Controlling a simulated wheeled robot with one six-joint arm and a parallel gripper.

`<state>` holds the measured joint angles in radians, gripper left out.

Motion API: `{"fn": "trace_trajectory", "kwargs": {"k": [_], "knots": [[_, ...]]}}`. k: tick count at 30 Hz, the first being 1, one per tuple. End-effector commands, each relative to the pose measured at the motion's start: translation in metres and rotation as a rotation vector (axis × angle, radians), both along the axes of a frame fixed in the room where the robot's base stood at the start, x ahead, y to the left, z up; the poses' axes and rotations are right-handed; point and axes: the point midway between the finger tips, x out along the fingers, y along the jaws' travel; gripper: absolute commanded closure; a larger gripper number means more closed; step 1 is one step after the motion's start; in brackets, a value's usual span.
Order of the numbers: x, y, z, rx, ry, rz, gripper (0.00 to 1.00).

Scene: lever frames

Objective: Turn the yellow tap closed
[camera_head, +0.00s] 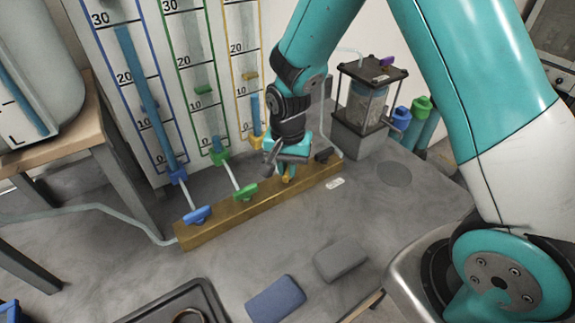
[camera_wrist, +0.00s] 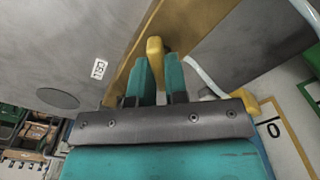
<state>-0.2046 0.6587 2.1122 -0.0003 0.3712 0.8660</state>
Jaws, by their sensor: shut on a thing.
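The yellow tap (camera_head: 288,177) sits on the brass-coloured manifold bar (camera_head: 245,211), mostly hidden behind my gripper in the head view. In the wrist view the yellow tap handle (camera_wrist: 155,48) shows at the far end of the fingers, between them. My gripper (camera_head: 284,168) points down over the bar, shut on the tap handle; its two teal fingers (camera_wrist: 160,80) stand on either side of the handle. The yellow-marked tube (camera_head: 251,106) behind has a yellow fitting (camera_head: 256,142) at its foot.
A green tap (camera_head: 245,192) and a blue tap (camera_head: 197,214) stand left of my gripper on the same bar. A pump-like device (camera_head: 368,105) stands behind right. A blue sponge-like block (camera_head: 276,299) and a grey one (camera_head: 341,259) lie in front. A dark tray (camera_head: 165,304) is at front left.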

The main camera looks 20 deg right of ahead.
Motion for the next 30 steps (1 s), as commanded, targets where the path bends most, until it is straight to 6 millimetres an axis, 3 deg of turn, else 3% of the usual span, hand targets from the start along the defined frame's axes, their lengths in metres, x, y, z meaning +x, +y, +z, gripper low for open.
{"fn": "trace_trajectory", "kwargs": {"k": [18, 30], "knots": [[0.0008, -0.0003, 0.001, 0.0, -0.003, -0.552, 1.0], [0.0008, -0.0004, 0.001, 0.0, -0.003, -0.742, 1.0]]}}
